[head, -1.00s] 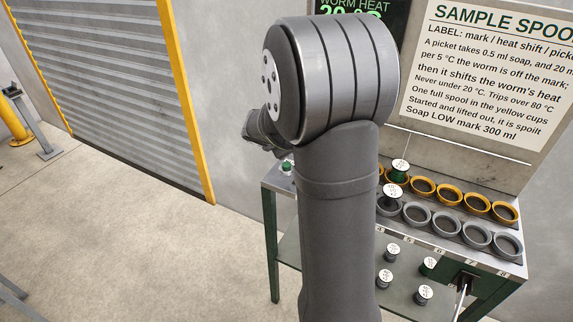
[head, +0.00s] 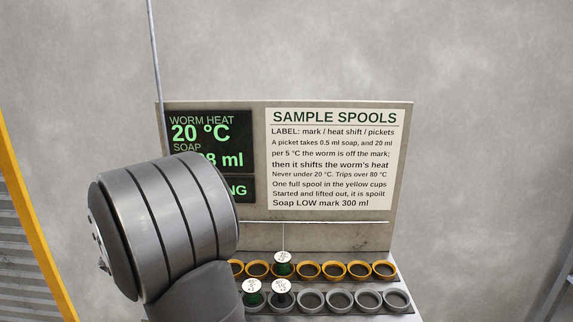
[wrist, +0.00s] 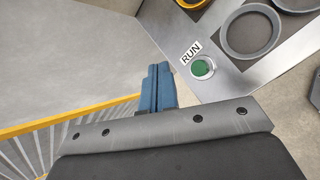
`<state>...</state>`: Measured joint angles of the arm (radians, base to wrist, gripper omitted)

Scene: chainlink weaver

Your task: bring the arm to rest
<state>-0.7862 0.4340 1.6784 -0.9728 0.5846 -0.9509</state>
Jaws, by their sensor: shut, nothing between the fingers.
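My gripper (wrist: 158,84) shows in the wrist view with its blue fingers together and nothing between them. It is beside the bench corner that bears the green RUN button (wrist: 202,67), to the left of that button and apart from it as far as I can tell. In the head view my arm covers the left part of the bench and hides the gripper.
A bench has a row of yellow cups (head: 334,270) and a row of grey cups (head: 340,299). Behind stand a sign (head: 334,160) and a display (head: 205,135) reading 20 °C. A yellow railing (wrist: 70,119) shows in the wrist view.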

